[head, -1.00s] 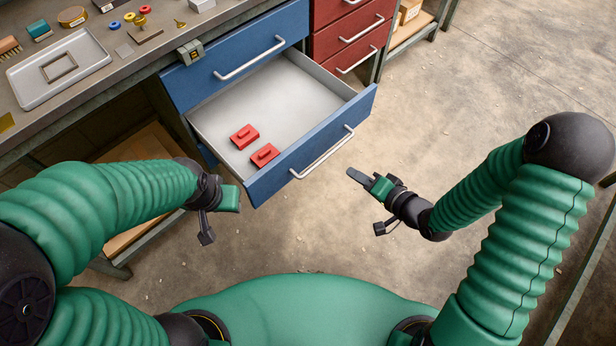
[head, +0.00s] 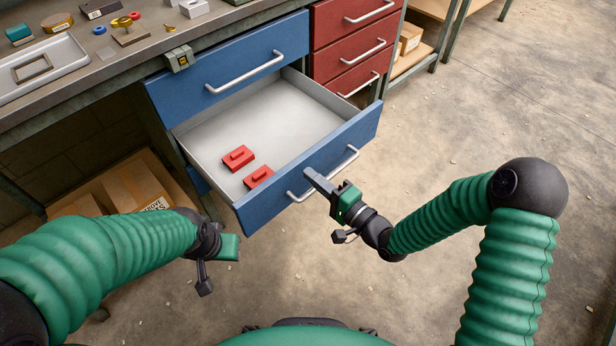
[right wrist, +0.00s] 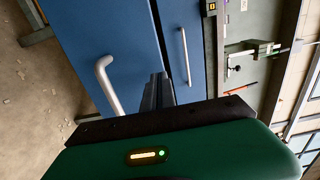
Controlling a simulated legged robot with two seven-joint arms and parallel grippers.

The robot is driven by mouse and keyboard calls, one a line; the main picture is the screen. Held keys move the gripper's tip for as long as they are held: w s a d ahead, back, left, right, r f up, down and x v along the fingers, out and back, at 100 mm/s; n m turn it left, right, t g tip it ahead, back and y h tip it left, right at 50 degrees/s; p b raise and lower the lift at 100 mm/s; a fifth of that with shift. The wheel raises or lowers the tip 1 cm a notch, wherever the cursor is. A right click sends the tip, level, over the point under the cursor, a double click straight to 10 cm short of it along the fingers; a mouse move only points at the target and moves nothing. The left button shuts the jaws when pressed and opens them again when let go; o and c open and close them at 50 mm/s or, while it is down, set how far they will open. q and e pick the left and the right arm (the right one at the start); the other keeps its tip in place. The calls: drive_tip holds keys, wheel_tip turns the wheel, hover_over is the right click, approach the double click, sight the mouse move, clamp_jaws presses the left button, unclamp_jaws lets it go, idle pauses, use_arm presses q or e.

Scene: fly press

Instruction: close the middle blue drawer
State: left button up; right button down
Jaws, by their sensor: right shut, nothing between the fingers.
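The middle blue drawer (head: 310,172) stands pulled out below the closed top blue drawer (head: 228,72). Two red blocks, one (head: 238,157) behind the other (head: 259,176), lie inside it. Its silver bar handle (head: 336,168) runs along the front. My right gripper (head: 310,176) is shut and empty, its fingertips at the drawer front by the handle; I cannot tell whether they touch. In the right wrist view the fingers (right wrist: 158,92) point at the blue front beside the handle (right wrist: 108,85). My left gripper (head: 228,247) is below and left of the drawer, clear of it; its fingers are unclear.
A workbench top (head: 110,75) with a grey tray (head: 50,85) and small parts is at the upper left. Red drawers (head: 352,45) stand to the right of the blue ones. Cardboard boxes (head: 135,185) sit under the bench. The floor (head: 450,130) at right is clear.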

drive_tip(key=shift+x, duration=0.9)
use_arm(q)
drive_tip(key=shift+f, duration=0.45)
use_arm(e)
drive_tip(key=shift+w+a, duration=0.1)
